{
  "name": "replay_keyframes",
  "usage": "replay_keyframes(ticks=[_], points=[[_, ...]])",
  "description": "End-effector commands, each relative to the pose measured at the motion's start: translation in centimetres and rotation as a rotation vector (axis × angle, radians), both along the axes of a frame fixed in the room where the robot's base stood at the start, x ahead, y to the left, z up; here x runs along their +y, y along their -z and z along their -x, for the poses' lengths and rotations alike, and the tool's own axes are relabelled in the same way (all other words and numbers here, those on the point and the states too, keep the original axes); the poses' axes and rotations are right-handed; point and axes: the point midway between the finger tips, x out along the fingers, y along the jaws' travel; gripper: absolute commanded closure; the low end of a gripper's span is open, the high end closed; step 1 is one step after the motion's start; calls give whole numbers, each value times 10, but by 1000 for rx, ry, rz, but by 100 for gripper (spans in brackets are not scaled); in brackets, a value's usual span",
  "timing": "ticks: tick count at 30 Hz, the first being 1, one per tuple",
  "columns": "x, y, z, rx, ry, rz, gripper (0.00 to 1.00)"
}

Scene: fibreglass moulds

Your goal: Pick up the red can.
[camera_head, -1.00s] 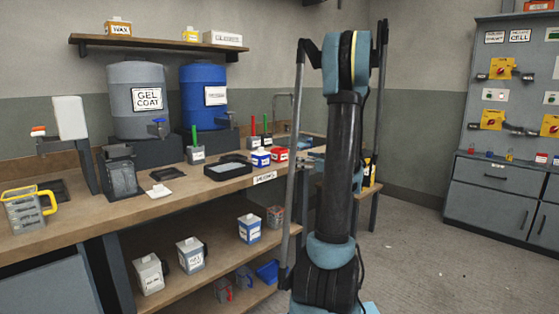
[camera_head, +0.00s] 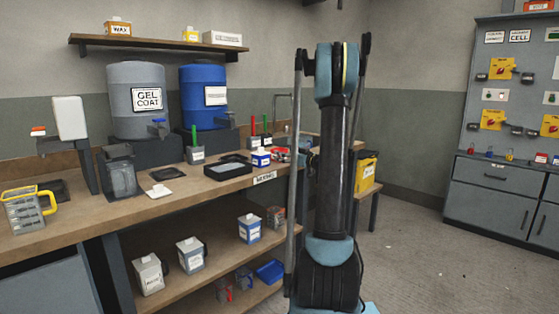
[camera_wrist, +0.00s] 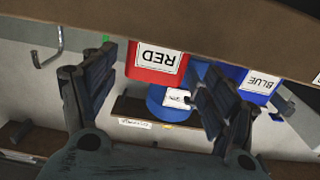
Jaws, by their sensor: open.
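The red can (camera_wrist: 143,72) shows in the wrist view with its white "RED" label (camera_wrist: 157,58) upside down. It stands on the wooden bench, whose surface fills the top of that view. My gripper (camera_wrist: 161,66) is open, with one finger on each side of the can's lower picture area. I cannot tell whether either finger touches it.
A black tray (camera_head: 228,169) lies left of the blue can. The gel coat drum (camera_head: 136,116) and blue drum (camera_head: 204,110) stand at the back of the bench. Several jugs sit on the lower shelf (camera_head: 215,262). A yellow box (camera_head: 366,172) stands right of my arm. Floor at right is clear.

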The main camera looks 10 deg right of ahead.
Motion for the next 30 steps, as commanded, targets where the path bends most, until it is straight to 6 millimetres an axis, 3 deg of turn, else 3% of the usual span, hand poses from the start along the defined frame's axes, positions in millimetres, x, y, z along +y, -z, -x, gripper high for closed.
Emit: replay_keyframes(ticks=[5,15,23,30], points=[[4,1,-8,0,-1,0,22],[24,4,-44,0,-2,0,22],[26,4,-47,0,0,0,22],[26,4,-47,0,-1,0,74]])
